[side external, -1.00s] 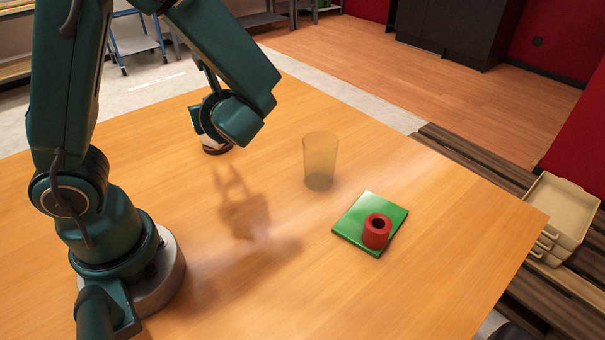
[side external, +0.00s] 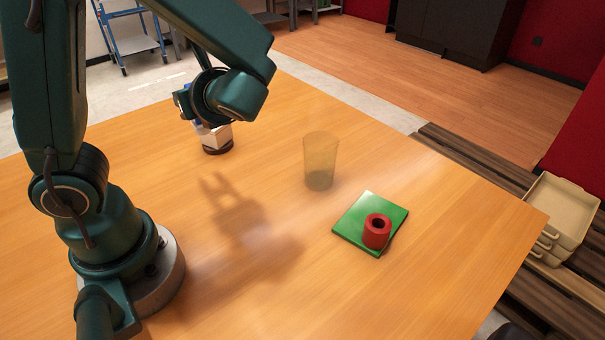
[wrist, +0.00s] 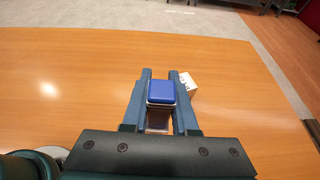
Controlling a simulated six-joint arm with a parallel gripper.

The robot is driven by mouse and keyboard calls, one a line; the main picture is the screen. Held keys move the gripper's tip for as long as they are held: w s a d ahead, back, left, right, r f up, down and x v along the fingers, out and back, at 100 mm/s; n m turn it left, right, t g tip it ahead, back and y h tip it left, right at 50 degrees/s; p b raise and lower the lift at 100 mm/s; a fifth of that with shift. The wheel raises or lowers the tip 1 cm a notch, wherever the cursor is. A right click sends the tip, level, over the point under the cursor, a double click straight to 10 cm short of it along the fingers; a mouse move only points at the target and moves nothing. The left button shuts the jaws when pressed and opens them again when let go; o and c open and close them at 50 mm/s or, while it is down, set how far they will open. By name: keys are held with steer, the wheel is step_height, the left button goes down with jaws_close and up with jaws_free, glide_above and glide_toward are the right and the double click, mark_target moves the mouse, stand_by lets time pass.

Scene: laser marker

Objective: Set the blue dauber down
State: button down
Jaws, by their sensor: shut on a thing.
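The blue dauber (wrist: 161,92) shows in the wrist view between the two fingers of my gripper (wrist: 161,85), with its blue top facing the camera. My gripper is shut on it. In the side external view my gripper (side external: 186,103) is at the far left part of the table, mostly hidden behind my wrist. A small patch of blue shows there beside the wrist. How high the dauber is above the table cannot be told.
A white box on a dark round base (side external: 217,142) stands close to my gripper; the white box also shows in the wrist view (wrist: 188,84). A clear cup (side external: 320,160) stands mid-table. A red ring (side external: 377,232) sits on a green pad (side external: 357,220). The table front is clear.

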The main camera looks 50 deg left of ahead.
steer(key=s+d+f+n+g+h, duration=0.3)
steer(key=s+d+f+n+g, duration=0.35)
steer(key=n+g, duration=0.2)
steer(key=s+d+n+g+h, duration=0.2)
steer(key=d+n+g+h, duration=0.4)
steer(key=d+n+h, duration=0.45)
steer(key=w+d+r+n+t+h, duration=0.3)
steer(key=w+d+n+t+h, duration=0.2)
steer(key=d+n+h, duration=0.4)
steer(key=w+d+r+n+t+h, duration=0.35)
steer(key=w+r+n+t, duration=0.25)
steer(key=w+n+t, duration=0.3)
steer(key=shift+m+h, duration=0.3)
steer(key=shift+h, duration=0.1)
steer(key=d+f, duration=0.3)
steer(key=f, duration=0.1)
steer(key=s+d+f, duration=0.1)
steer(key=d+f, duration=0.3)
steer(key=s+d+f, duration=0.1)
steer(key=d+f, duration=0.2)
steer(key=f, duration=0.1)
steer(key=shift+s+d, duration=0.15)
steer(key=shift+s, duration=0.1)
steer(key=shift+d+f, duration=0.1)
steer(key=shift+f, duration=1.95)
